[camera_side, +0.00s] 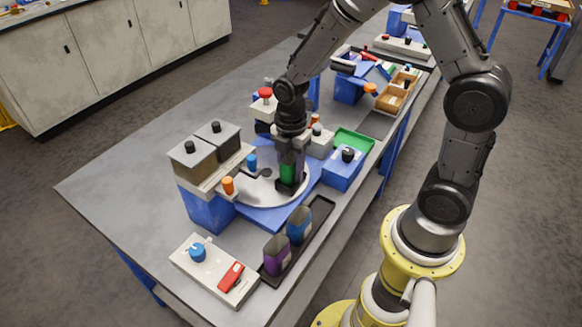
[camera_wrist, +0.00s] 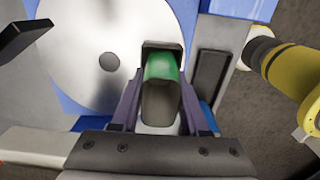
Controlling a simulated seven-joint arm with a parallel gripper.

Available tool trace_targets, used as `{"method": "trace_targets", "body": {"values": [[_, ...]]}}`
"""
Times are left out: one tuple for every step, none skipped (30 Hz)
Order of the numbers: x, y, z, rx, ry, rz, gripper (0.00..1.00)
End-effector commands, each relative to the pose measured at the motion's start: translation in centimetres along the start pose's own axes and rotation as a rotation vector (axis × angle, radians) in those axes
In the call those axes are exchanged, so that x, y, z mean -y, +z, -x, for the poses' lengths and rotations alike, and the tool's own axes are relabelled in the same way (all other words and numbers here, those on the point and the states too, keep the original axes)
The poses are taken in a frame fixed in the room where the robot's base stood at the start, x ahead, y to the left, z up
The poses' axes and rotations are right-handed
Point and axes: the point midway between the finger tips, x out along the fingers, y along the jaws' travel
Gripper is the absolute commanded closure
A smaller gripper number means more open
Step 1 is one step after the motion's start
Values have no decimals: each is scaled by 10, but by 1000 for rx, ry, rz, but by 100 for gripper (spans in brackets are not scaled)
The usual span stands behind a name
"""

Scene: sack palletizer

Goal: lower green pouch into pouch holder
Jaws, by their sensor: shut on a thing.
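The green pouch (camera_side: 287,172) is upright between the fingers of my gripper (camera_side: 289,165) in the side view. In the wrist view the green pouch (camera_wrist: 162,68) shows its open top, and my gripper (camera_wrist: 160,108) is shut on its sides. The dark pouch holder (camera_side: 291,187) stands at the edge of the round metal plate, right under the pouch. In the wrist view the holder's rim (camera_wrist: 163,44) shows around the far side of the pouch. The pouch's lower end is hidden, so I cannot tell how deep it sits.
A black tray (camera_side: 322,212) with a purple pouch (camera_side: 276,254) and a blue pouch (camera_side: 299,224) lies at the front edge. Grey bins (camera_side: 193,160) stand left of the metal plate (camera_side: 262,190). A blue box (camera_side: 343,170) and a green tray (camera_side: 354,142) stand to the right.

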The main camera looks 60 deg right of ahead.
Motion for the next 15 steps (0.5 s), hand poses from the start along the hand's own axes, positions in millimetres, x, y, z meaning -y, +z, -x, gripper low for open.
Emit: {"method": "trace_targets", "body": {"values": [[0,0,-5,0,-2,0,100],[1,0,-5,0,-3,0,100],[1,0,-6,0,-3,0,100],[1,0,-6,0,-4,0,100],[1,0,-6,0,-5,0,100],[2,0,-7,0,-6,0,100],[2,0,-7,0,-7,0,100],[2,0,-7,0,-8,0,100],[2,0,-7,0,-8,0,100],[2,0,-7,0,-8,0,100],[2,0,-7,0,-8,0,100],[2,0,-8,0,-8,0,100],[2,0,-8,0,-9,0,100],[2,0,-9,0,-9,0,100],[2,0,-10,0,-9,0,100]]}}
